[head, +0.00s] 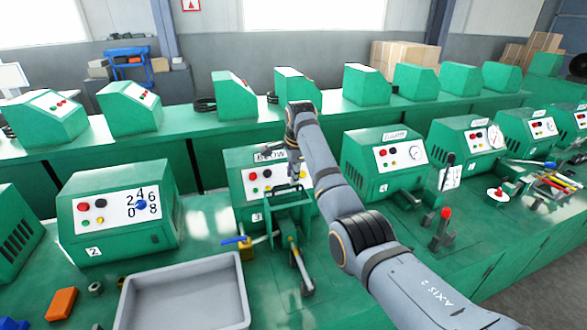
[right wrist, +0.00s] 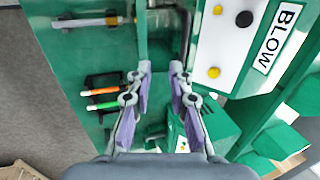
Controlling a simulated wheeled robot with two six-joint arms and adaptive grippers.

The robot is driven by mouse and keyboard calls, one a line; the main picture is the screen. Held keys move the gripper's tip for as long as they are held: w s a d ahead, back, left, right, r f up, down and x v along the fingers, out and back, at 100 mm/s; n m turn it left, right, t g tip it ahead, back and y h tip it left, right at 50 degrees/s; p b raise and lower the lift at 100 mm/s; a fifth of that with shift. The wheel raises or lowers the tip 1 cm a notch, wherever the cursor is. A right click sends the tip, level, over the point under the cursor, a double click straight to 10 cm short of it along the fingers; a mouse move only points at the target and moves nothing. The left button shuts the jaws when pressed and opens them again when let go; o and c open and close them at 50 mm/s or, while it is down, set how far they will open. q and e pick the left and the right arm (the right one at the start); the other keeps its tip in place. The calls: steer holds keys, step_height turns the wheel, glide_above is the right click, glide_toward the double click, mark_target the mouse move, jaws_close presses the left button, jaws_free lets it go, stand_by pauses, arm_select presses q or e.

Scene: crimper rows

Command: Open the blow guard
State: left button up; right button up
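The machine labelled BLOW (head: 262,172) stands in the middle of the front row, partly behind my right arm. Its white panel with the BLOW label also shows in the right wrist view (right wrist: 240,45). A green frame (head: 288,212), which looks like the blow guard, stands in front of this machine; I cannot tell its exact position. My right gripper (head: 283,163) is above the frame, in front of the panel. In the right wrist view its two fingers (right wrist: 160,68) are apart with nothing between them. My left gripper is not in view.
A grey tray (head: 185,292) lies at the front left, beside an orange block (head: 60,303). A blue-handled valve (head: 240,242) is left of the frame. A red-knobbed lever (head: 443,228) stands to the right. Green machines stand on both sides and behind.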

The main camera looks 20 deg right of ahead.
steer(key=shift+v, duration=1.6)
